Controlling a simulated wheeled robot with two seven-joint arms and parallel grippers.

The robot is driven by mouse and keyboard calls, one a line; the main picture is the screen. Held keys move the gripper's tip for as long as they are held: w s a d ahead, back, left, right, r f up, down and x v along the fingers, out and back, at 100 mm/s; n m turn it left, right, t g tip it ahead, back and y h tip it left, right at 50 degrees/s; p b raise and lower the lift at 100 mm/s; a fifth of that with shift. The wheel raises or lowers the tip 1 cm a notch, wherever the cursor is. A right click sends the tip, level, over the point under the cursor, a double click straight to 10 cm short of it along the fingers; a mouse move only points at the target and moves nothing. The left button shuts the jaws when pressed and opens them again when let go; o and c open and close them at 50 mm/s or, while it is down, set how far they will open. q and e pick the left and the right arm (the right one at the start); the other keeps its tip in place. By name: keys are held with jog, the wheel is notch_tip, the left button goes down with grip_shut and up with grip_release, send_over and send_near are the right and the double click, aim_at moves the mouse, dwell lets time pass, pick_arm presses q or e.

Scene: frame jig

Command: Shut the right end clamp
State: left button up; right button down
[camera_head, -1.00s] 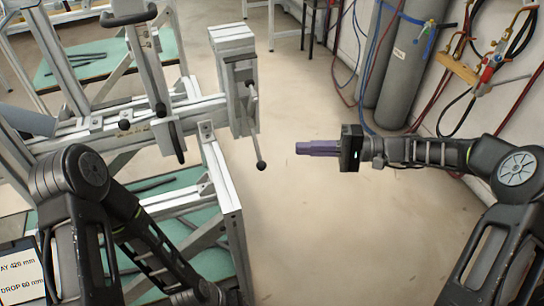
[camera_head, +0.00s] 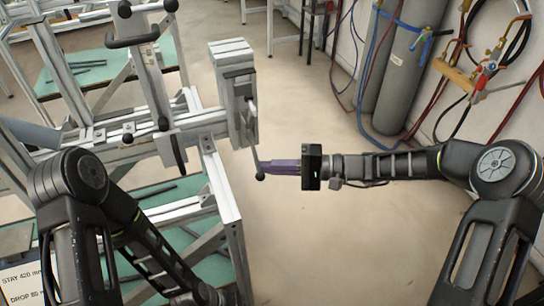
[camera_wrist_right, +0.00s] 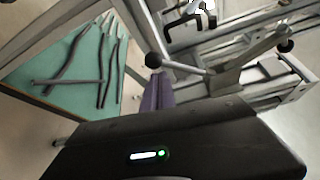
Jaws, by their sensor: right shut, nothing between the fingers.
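The right end clamp (camera_head: 238,88) stands on the right end of the frame jig's metal rail. Its thin lever (camera_head: 254,138) hangs down and ends in a dark ball knob (camera_head: 260,176). My right gripper (camera_head: 268,167) has purple fingers, shut and empty, pointing left with their tips at the lever's lower end, just above the knob. In the right wrist view the fingers (camera_wrist_right: 156,92) lie just below the ball knob (camera_wrist_right: 153,60) and the lever (camera_wrist_right: 188,68); I cannot tell whether they touch. My left arm shows at lower left, its gripper out of view.
The jig's frame (camera_head: 225,190) stands left of my right gripper, with a green shelf (camera_head: 165,200) holding dark rods. Grey gas cylinders (camera_head: 408,75) and hoses stand at the right wall. The floor (camera_head: 330,230) between is clear.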

jog(key=shift+s, duration=0.25)
jog(key=shift+s+d+r+m+p, duration=0.1)
jog(key=shift+s+r+m+p, duration=0.2)
jog(key=shift+m+p, duration=0.15)
jog(key=s+d+r+m+g+h+p, duration=0.1)
jog(key=s+r+m+h+p, duration=0.1)
jog(key=r+p, duration=0.4)
jog(key=shift+s+m+g+h+p, duration=0.3)
jog(key=shift+s+m+g+p, duration=0.25)
jog(key=shift+m, duration=0.6)
jog(key=shift+r, duration=0.15)
